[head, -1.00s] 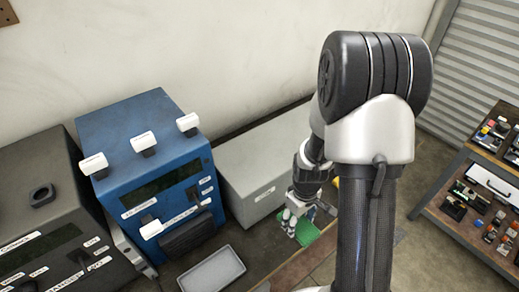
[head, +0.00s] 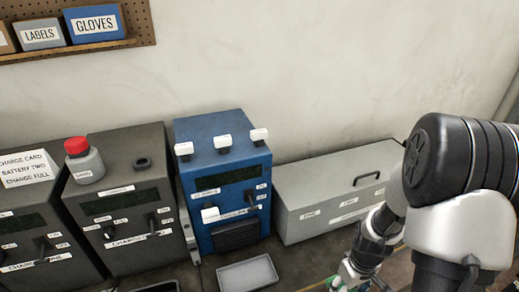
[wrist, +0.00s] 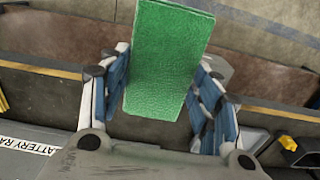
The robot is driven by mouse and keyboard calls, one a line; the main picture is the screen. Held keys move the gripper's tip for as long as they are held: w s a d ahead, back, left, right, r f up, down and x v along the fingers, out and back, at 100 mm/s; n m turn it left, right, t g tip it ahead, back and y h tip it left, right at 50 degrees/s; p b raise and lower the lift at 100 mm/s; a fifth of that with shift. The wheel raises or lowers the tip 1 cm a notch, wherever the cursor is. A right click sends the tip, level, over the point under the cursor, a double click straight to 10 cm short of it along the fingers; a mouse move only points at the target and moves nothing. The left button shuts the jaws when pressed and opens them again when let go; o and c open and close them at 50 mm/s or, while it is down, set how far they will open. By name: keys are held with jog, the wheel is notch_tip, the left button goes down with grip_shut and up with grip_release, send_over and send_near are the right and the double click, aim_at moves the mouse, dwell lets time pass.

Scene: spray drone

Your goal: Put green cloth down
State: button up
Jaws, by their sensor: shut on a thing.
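The green cloth (wrist: 163,60) is a flat, folded rectangle in the wrist view. My gripper (wrist: 165,95) is shut on it, with a blue-and-white finger on each side. In the head view my gripper (head: 352,277) is at the bottom edge, right of centre, and mostly cut off. Only a sliver of green shows there.
A grey lidded case (head: 335,190) stands against the wall beside the blue charger (head: 222,180). A shallow grey tray (head: 248,272) sits in front. Yellow items (wrist: 288,143) lie at lower right in the wrist view.

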jog(key=shift+m, duration=0.6)
jog(key=w+a+r, duration=0.1)
jog(key=w, duration=0.1)
jog(key=w+a+r, duration=0.1)
jog(key=a, duration=0.1)
jog(key=shift+w+a+r, duration=0.15)
jog(key=shift+w+r, duration=0.2)
jog(key=w+a+r+m, duration=0.2)
jog(key=a+r, duration=0.4)
jog(key=a, duration=0.1)
jog(key=shift+w+r+m, duration=0.25)
jog(key=shift+w+m, duration=0.05)
jog(key=shift+w, duration=0.05)
